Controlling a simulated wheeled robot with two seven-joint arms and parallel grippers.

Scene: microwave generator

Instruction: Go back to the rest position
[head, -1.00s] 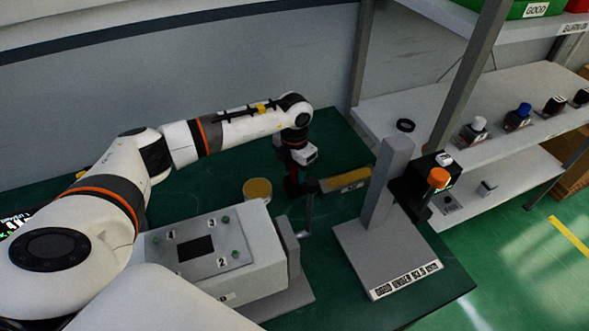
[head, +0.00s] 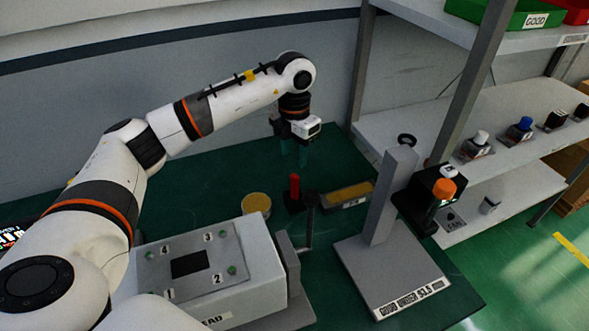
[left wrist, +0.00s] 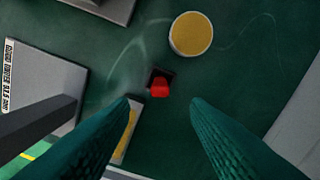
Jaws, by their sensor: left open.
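My left gripper (head: 294,158) hangs pointing down above the green table in the head view, near the back wall. Its two teal fingers are spread in the left wrist view (left wrist: 160,102), with nothing held between them. Below it, a red upright handle on a black base (head: 295,188) stands on the table, apart from the fingers. The red top (left wrist: 160,87) shows between and beyond the fingertips in the left wrist view. My right gripper is in neither view.
A grey numbered fixture (head: 196,263) stands at the front. A round yellow-topped pad (head: 256,204) and a yellow-topped tray (head: 350,193) flank the handle. A grey stand (head: 390,205) with a device rises to the right, before the shelf (head: 480,115). Space by the wall is clear.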

